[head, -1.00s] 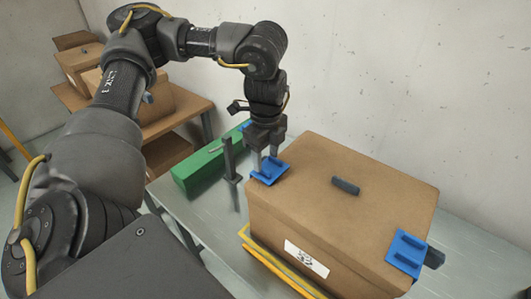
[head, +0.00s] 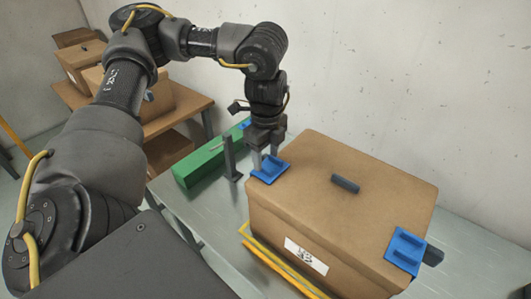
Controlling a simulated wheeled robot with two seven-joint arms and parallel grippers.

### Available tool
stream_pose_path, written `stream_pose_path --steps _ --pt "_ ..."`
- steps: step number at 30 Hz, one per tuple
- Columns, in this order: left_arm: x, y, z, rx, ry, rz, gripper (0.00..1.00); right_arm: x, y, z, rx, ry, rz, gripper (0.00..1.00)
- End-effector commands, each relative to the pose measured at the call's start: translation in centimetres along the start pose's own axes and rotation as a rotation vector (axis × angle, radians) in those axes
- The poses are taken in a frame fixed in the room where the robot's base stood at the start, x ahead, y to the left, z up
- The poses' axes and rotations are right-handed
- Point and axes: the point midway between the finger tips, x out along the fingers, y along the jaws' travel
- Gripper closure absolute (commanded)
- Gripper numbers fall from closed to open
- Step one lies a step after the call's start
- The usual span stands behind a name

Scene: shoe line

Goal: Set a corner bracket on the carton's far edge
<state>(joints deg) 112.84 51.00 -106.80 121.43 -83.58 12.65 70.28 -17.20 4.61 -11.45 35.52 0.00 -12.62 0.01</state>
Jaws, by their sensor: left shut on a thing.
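The closed brown carton (head: 330,205) stands on the grey table, with a dark strip (head: 345,183) on its top. One blue corner bracket (head: 268,171) is at the carton's left top corner. My left gripper (head: 266,158) points down above that bracket and is shut on it. I cannot tell whether the bracket fully touches the carton there. A second blue bracket (head: 406,250) sits over the right top edge near the front, beside a dark block (head: 433,256). My right gripper is not in view.
A green tray (head: 206,163) and a dark upright post (head: 230,160) stand left of the carton. Yellow rails (head: 262,254) run along the carton's lower front. More cartons (head: 80,62) sit on a wooden shelf at the back left. The wall is behind.

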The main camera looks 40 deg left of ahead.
Motion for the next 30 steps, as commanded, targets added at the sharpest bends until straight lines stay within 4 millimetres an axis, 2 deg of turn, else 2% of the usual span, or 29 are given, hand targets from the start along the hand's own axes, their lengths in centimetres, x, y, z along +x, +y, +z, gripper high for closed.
stream_pose_path --steps 25,26,30 --pt "0.24 0.00 0.01 0.000 0.000 0.000 0.73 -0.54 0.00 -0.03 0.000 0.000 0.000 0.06" --pt "0.24 0.00 0.01 0.000 0.000 0.000 0.49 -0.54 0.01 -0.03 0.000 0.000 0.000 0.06" --pt "0.23 0.00 0.01 0.000 0.000 0.000 0.30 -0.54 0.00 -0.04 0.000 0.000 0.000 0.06"
